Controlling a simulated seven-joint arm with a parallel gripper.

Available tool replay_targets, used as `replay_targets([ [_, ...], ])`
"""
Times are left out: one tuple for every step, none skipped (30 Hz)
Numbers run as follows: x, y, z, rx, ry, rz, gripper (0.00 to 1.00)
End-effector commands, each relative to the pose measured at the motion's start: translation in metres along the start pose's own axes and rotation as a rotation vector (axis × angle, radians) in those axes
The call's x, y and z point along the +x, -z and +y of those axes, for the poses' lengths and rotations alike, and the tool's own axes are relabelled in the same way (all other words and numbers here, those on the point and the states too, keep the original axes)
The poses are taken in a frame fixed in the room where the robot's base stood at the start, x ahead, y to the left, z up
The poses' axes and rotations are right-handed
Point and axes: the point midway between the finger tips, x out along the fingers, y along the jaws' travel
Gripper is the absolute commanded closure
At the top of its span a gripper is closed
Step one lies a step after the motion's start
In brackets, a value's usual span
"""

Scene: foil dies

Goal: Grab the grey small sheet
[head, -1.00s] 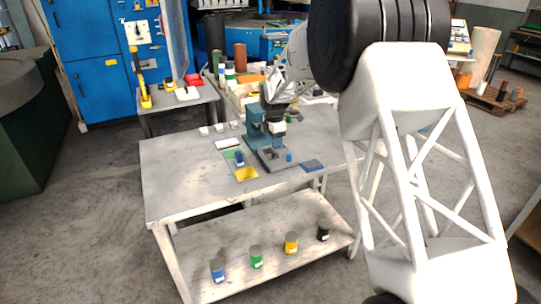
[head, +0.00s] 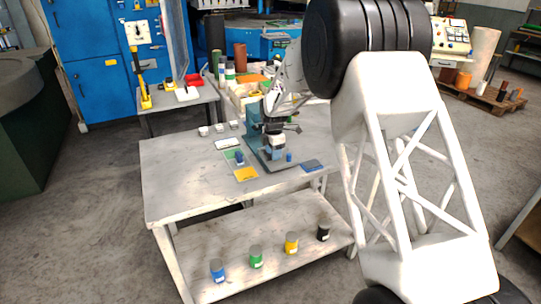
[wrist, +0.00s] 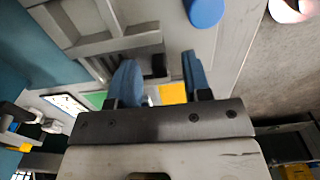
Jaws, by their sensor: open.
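My gripper (head: 277,153) is in front of the teal press (head: 253,118), low over its grey base. In the wrist view its two blue fingers (wrist: 160,80) are apart, with a small pale patch between them that I cannot identify. A pale sheet with a dark border (head: 228,143) lies on the table left of the press. A dark blue-grey sheet (head: 312,165) lies to the right of the base. I cannot tell which is the grey small sheet. A green sheet (head: 231,154) and a yellow sheet (head: 246,174) lie on the left.
Several small pale cups (head: 219,128) stand at the back left. Coloured cans (head: 256,257) stand on the lower shelf. The table's left front (head: 185,190) is clear.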

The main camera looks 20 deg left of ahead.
Motion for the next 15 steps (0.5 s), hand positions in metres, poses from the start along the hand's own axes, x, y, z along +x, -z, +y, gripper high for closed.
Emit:
replay_targets([
  [0.0000, 0.0000, 0.0000, 0.000, 0.000, 0.000, 0.55],
  [0.0000, 0.0000, 0.0000, 0.000, 0.000, 0.000, 0.55],
  [0.0000, 0.0000, 0.0000, 0.000, 0.000, 0.000, 0.55],
  [-0.0001, 0.0000, 0.0000, 0.000, 0.000, 0.000, 0.55],
  [-0.0001, 0.0000, 0.0001, 0.000, 0.000, 0.000, 0.55],
  [-0.0001, 0.0000, 0.0001, 0.000, 0.000, 0.000, 0.55],
  [-0.0001, 0.0000, 0.0000, 0.000, 0.000, 0.000, 0.57],
  [-0.0001, 0.0000, 0.0000, 0.000, 0.000, 0.000, 0.61],
  [-0.0001, 0.0000, 0.0001, 0.000, 0.000, 0.000, 0.68],
  [-0.0001, 0.0000, 0.0001, 0.000, 0.000, 0.000, 0.72],
  [-0.0001, 0.0000, 0.0001, 0.000, 0.000, 0.000, 0.77],
  [-0.0001, 0.0000, 0.0000, 0.000, 0.000, 0.000, 0.83],
  [-0.0001, 0.0000, 0.0001, 0.000, 0.000, 0.000, 0.88],
  [-0.0001, 0.0000, 0.0001, 0.000, 0.000, 0.000, 0.92],
  [-0.0001, 0.0000, 0.0001, 0.000, 0.000, 0.000, 0.98],
])
